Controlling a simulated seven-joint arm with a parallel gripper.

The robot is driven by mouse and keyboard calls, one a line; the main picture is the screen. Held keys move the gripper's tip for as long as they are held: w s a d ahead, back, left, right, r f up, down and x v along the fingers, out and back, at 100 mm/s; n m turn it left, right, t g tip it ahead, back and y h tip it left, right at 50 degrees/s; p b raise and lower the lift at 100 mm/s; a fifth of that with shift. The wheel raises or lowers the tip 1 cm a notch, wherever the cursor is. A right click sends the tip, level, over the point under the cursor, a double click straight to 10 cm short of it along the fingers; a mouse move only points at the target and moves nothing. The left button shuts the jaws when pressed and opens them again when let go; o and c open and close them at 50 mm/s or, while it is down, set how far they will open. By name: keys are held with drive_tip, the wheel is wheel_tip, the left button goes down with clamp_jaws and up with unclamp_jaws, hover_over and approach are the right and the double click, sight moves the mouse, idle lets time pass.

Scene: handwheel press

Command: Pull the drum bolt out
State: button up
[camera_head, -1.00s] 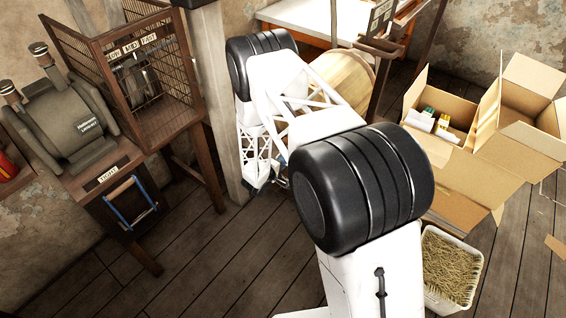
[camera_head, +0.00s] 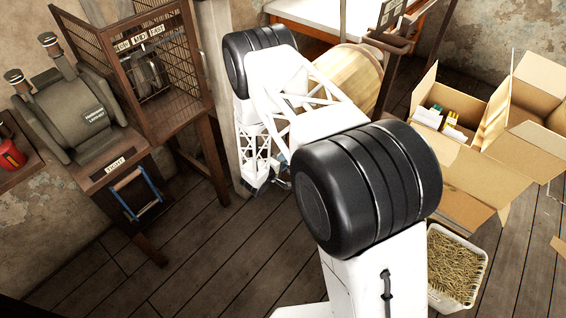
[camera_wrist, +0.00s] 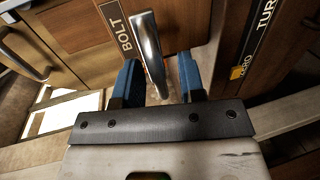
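The bolt handle (camera_wrist: 148,45), a shiny metal lever beside a black "BOLT" label (camera_wrist: 115,28), is at top centre in the wrist view. My gripper (camera_wrist: 160,80) has its two blue fingers spread, one on each side of the handle's lower end. Small gaps seem to show between the fingers and the handle; contact is not clear. In the head view my white arm covers most of that area, and the bolt handle cannot be made out there. A round wooden drum (camera_head: 348,72) shows partly behind my arm.
A "TURN" label (camera_wrist: 262,30) is on wood right of the handle. Open cardboard boxes (camera_head: 490,165) and a straw-filled bin (camera_head: 455,268) are at right. Floor is bare at lower left.

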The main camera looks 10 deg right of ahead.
drive_tip(key=shift+a, duration=0.1)
drive_tip(key=v, duration=0.7)
drive_tip(key=shift+s+a, duration=0.2)
drive_tip(key=shift+s, duration=0.1)
idle(0.6)
drive_tip(key=s+d+r+m+g+h, duration=0.1)
drive_tip(key=d+r+m+g, duration=0.2)
drive_tip(key=r, duration=0.7)
drive_tip(key=d+r+m+g+h, duration=0.15)
drive_tip(key=d+r, duration=0.35)
drive_tip(key=r, duration=0.5)
drive_tip(key=s+d+r+m+g+y, duration=0.1)
drive_tip(key=s+d+r+g, duration=0.25)
drive_tip(key=r, duration=0.45)
drive_tip(key=s+d+r+m+g+y, duration=0.25)
drive_tip(key=s+r, duration=0.25)
drive_tip(key=r, duration=0.4)
drive_tip(key=s+d+r+y, duration=0.3)
drive_tip(key=s+r+y, duration=0.1)
drive_tip(key=s+r, duration=1)
drive_tip(key=s+a+r+t+y, duration=0.1)
drive_tip(key=s+r+y, duration=0.2)
drive_tip(key=s, duration=0.6)
drive_tip(key=s+a+r+m+t+y, duration=0.1)
drive_tip(key=s+r, duration=0.3)
drive_tip(key=s, duration=0.5)
drive_tip(key=shift+s+a+y, duration=0.2)
drive_tip(key=shift+a+y, duration=0.05)
drive_tip(key=shift+y, duration=0.65)
